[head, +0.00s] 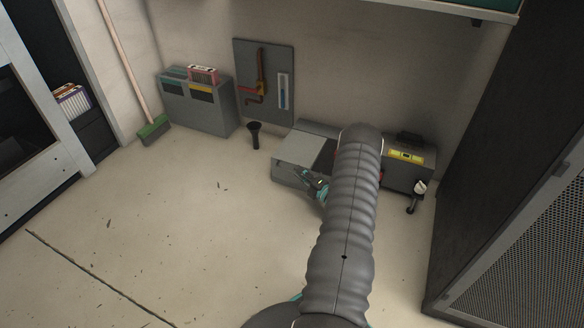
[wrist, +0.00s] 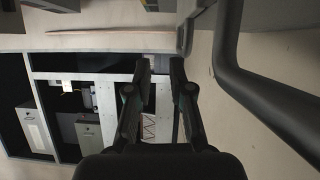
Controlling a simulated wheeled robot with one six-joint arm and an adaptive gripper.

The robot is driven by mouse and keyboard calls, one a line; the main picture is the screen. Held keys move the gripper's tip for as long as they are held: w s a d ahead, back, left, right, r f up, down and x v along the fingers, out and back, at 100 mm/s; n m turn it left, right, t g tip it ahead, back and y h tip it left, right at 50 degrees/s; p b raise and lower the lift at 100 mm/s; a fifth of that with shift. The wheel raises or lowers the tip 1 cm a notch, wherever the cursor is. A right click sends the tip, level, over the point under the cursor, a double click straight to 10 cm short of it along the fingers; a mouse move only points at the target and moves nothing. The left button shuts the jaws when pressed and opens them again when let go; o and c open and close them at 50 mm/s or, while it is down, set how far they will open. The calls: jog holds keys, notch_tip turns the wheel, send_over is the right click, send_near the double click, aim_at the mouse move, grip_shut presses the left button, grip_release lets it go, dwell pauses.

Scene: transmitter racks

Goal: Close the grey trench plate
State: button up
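I cannot pick out the grey trench plate with certainty. A light grey flat-topped panel (head: 302,147) shows in the head view, low by the back wall, beside a dark gap partly hidden by my arm. My gripper (head: 318,184) is at its front right edge; contact cannot be told. In the wrist view my gripper's two dark fingers (wrist: 160,70) stand apart, with nothing clearly held between them. Beyond them are dark open compartments and a pale strip (wrist: 106,100). A dark curved bar (wrist: 265,92) runs close by on the right; what it belongs to is unclear.
A yellow level (head: 406,154) lies on a dark grey box behind my arm. A grey bin (head: 212,107), a black torch-like object (head: 254,134) and a broom (head: 153,130) stand left. A perforated cabinet (head: 525,240) bounds the right. The floor at left is mostly clear.

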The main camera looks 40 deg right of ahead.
jog(key=shift+s+d+f, duration=0.1)
jog(key=shift+s+d, duration=0.05)
jog(key=shift+s, duration=2.2)
jog(key=w+a+r+m+g+h+p, duration=0.15)
jog(key=w+r, duration=0.35)
jog(key=r, duration=0.5)
jog(key=w+a+r+m+g+h+p, duration=0.1)
jog(key=w+r+m+g, duration=0.1)
jog(key=w+r, duration=0.5)
jog(key=s+a+r+m+g+h+p, duration=0.1)
jog(key=s+a+r+m+g+p, duration=0.15)
jog(key=a+r, duration=0.6)
jog(key=s+a+r+m+g+h+p, duration=0.1)
jog(key=s+a+r+m+h, duration=0.2)
jog(key=r, duration=1)
jog(key=s+a+r+m+g+y+p, duration=0.25)
jog(key=s+a+r+m, duration=0.35)
jog(key=s+a+r, duration=0.5)
jog(key=s+a+m+g+y+p, duration=0.1)
jog(key=s+a+m, duration=0.1)
jog(key=s+a, duration=0.5)
jog(key=s+a+r+m+g+y+p, duration=0.1)
jog(key=s+a, duration=0.6)
jog(key=s, duration=0.7)
jog(key=shift+a+m+g, duration=0.3)
jog(key=shift+m+g, duration=0.35)
jog(key=shift+m, duration=0.15)
